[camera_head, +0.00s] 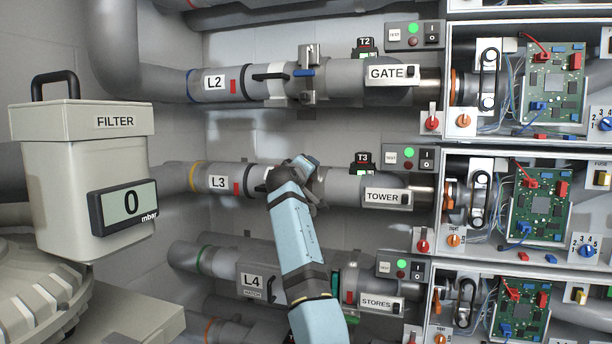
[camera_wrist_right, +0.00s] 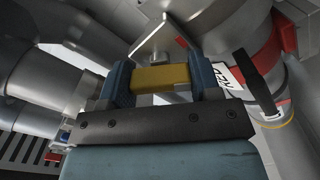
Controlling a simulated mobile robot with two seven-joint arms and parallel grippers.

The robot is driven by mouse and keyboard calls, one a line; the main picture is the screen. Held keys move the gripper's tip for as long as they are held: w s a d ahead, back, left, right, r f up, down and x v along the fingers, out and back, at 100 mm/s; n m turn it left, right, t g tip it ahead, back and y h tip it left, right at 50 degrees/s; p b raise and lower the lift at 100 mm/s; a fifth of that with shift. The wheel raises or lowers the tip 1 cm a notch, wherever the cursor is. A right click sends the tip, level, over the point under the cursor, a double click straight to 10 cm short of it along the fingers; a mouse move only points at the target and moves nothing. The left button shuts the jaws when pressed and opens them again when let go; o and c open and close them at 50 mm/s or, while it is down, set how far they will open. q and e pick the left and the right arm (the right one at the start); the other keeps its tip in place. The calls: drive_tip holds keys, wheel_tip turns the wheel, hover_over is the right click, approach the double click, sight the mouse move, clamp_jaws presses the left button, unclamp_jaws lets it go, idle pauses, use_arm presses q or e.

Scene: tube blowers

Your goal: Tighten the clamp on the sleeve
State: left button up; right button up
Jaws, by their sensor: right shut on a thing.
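My right gripper (camera_head: 306,163) reaches up from the bottom of the head view to the L3 pipe (camera_head: 262,182) and hides most of the clamp there. In the right wrist view the two blue fingers of my right gripper (camera_wrist_right: 158,82) are shut on a yellow handle (camera_wrist_right: 160,77). A grey metal bracket of the clamp (camera_wrist_right: 165,38) stands just beyond the handle. The sleeve under the clamp is mostly hidden by my arm in the head view. How tight the clamp sits cannot be told. My left gripper is not in view.
The L2 pipe (camera_head: 240,85) above carries a similar clamp with a blue handle (camera_head: 303,73). The L4 pipe (camera_head: 215,260) runs below, partly behind my arm. The filter box (camera_head: 80,180) at left reads 0 mbar. Open circuit boxes (camera_head: 540,205) line the right.

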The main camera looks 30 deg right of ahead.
drive_tip(key=m+b, duration=0.1)
drive_tip(key=m, duration=0.2)
drive_tip(key=shift+f+m, duration=0.1)
drive_tip(key=shift+m, duration=0.3)
drive_tip(key=m+b, duration=0.2)
drive_tip(key=m, duration=0.2)
drive_tip(key=shift+m, duration=1.1)
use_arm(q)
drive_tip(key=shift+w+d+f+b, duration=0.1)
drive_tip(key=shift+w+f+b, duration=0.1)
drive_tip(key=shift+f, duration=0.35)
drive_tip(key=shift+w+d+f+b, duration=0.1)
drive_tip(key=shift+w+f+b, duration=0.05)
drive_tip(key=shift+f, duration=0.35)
use_arm(e)
drive_tip(key=shift+m, duration=0.5)
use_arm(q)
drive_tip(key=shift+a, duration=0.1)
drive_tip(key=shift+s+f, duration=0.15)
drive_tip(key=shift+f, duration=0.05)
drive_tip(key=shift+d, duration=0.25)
use_arm(e)
drive_tip(key=o, duration=0.9)
